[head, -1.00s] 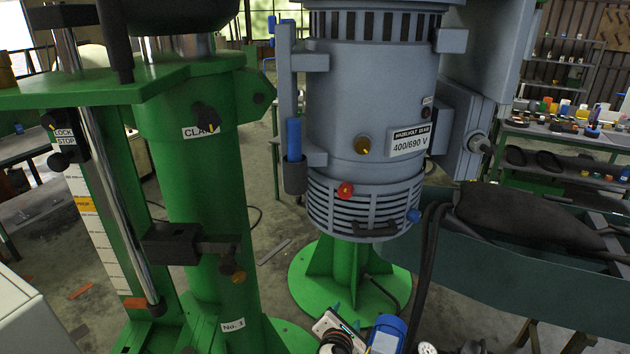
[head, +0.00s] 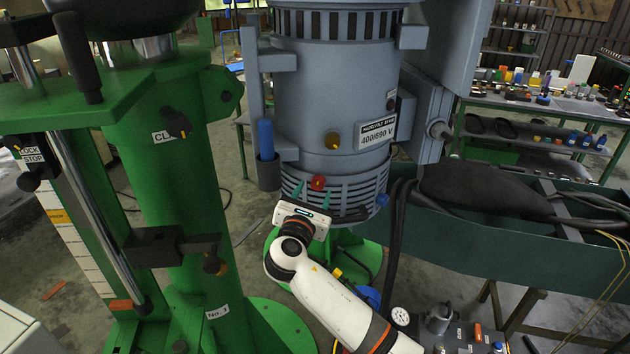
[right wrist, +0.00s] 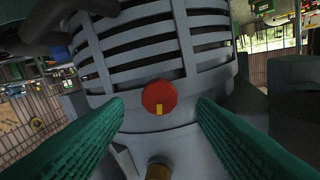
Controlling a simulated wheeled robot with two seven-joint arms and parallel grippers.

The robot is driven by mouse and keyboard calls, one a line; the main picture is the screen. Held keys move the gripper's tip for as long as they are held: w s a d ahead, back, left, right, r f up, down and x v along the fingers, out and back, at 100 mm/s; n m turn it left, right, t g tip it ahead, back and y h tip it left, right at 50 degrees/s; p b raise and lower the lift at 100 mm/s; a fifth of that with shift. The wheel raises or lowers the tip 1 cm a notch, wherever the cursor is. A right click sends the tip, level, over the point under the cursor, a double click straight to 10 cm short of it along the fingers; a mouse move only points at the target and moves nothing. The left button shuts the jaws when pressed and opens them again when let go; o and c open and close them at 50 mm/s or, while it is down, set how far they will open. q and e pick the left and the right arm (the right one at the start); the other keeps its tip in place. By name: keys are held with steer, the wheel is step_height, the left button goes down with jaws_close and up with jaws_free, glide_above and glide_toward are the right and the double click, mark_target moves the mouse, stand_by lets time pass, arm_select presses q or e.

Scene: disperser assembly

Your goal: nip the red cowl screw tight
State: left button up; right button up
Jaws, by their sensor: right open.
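The red cowl screw (head: 318,183) is a round red knob on the slatted cowl (head: 352,197) at the bottom of the grey motor. My right gripper (head: 312,192) is open in front of the cowl, with its green fingertips on either side of the screw in the head view. In the right wrist view the red screw (right wrist: 159,97) shows between and beyond the two green fingers (right wrist: 160,115), apart from both. It has a small yellow mark at its edge. My left gripper is in neither view.
A blue knob (head: 382,199) sits on the cowl's right side, and a brass-coloured knob (head: 333,140) is higher on the motor. A blue-handled tool (head: 265,140) hangs at the motor's left. A green column (head: 185,190) stands left. Black cables hang right of the cowl.

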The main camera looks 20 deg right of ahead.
mark_target(318, 183)
steer(key=shift+p+x, duration=0.3)
steer(key=shift+x, duration=1.05)
steer(key=shift+c, duration=0.5)
steer(key=c, duration=0.9)
steer(key=shift+o, duration=0.2)
steer(key=shift+f, duration=0.1)
